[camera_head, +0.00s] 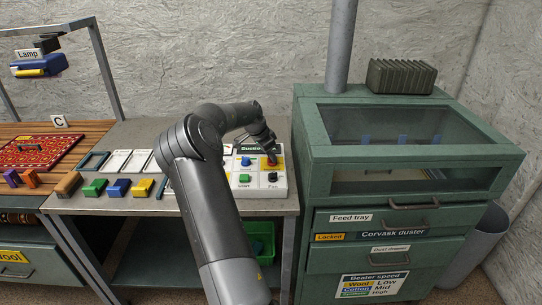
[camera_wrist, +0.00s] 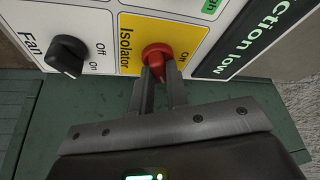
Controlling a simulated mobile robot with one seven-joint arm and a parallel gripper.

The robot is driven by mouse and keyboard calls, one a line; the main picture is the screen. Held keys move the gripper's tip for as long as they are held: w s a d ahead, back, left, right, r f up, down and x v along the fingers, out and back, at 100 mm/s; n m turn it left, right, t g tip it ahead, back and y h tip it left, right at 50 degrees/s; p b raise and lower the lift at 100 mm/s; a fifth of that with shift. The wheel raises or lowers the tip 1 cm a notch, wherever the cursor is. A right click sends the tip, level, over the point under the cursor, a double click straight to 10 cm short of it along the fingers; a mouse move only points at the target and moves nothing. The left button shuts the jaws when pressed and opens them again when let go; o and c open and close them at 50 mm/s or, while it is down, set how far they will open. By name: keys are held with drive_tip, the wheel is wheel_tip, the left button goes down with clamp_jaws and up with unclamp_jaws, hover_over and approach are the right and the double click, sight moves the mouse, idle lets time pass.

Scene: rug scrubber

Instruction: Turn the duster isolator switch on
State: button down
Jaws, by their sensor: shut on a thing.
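The red knob (camera_wrist: 157,54) is at the top centre of the wrist view and also shows in the head view (camera_head: 272,161), partly covered by my gripper. My gripper (camera_wrist: 157,72) has its two fingers closed on the knob's grip. The fingers hide part of the knob, so I cannot tell which way it points. The knob sits on a white control panel (camera_head: 245,190) at the right end of the bench, beside the green Corvask duster (camera_head: 315,150).
A black fan knob (camera_wrist: 67,55) is beside the isolator on the same panel. Blue (camera_head: 246,161) and green (camera_head: 245,178) controls are close by. A dark display reads "Suction low" (camera_wrist: 250,40). Frames and coloured blocks (camera_head: 118,187) lie on the bench to the left.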

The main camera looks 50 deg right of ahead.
drive_tip(key=m, duration=0.2)
drive_tip(key=m+g+y, duration=0.1)
drive_tip(key=m, duration=0.2)
drive_tip(key=shift+w+g, duration=0.2)
drive_tip(key=shift+g, duration=0.1)
drive_tip(key=shift+m, duration=0.4)
drive_tip(key=c, duration=1.4)
unclamp_jaws()
drive_tip(key=v, duration=1)
drive_tip(key=shift+w+r, duration=0.15)
drive_tip(key=shift+r, duration=0.25)
